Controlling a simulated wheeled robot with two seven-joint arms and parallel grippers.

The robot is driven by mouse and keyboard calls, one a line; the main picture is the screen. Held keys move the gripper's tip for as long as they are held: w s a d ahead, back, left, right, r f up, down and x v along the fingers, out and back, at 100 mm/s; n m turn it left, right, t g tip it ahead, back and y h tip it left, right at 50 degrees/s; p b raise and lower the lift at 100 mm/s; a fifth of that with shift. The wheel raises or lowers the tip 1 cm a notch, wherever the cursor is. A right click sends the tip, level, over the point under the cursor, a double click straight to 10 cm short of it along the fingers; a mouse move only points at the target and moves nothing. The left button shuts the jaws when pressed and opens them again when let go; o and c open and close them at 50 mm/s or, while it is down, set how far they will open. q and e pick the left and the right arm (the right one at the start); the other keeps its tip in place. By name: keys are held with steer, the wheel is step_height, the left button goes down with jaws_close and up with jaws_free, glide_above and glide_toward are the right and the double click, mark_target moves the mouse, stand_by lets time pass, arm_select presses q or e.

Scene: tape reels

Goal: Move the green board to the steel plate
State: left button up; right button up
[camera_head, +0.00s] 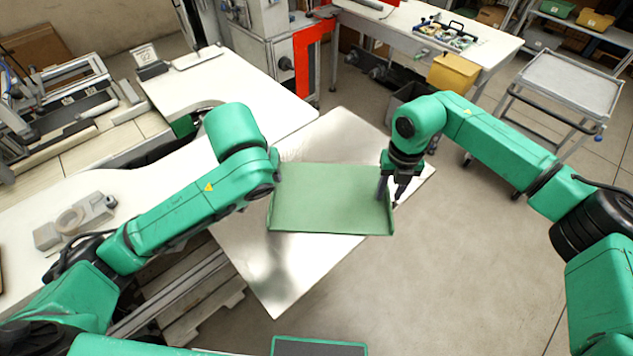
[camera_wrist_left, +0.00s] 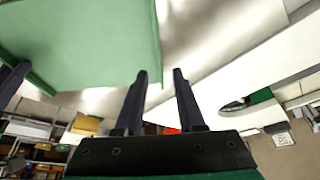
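The green board (camera_head: 330,200) is a shallow sheet with low raised ends. It lies over the shiny steel plate (camera_head: 275,285), its lower right corner past the plate's edge. The board also shows in the left wrist view (camera_wrist_left: 85,40). My right gripper (camera_head: 390,200) points down at the board's right end, its fingers apart on either side of the raised edge. My left gripper (camera_wrist_left: 160,75) is open, one finger overlapping the board's edge in its wrist view and the other outside it. In the head view my left arm hides its fingers.
White worktops (camera_head: 240,90) stand left of and behind the plate. A grey tape dispenser (camera_head: 75,222) sits on the left one. A yellow bin (camera_head: 453,72) and a grey cart (camera_head: 565,85) are at the back right. The floor at the lower right is clear.

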steer(key=shift+w+r, duration=0.1)
steer(key=shift+r, duration=0.1)
arm_select(q)
steer(key=v, duration=0.5)
steer(key=shift+w+r, duration=0.1)
arm_select(e)
step_height(320, 180, up, 12)
steer(key=shift+f, duration=0.2)
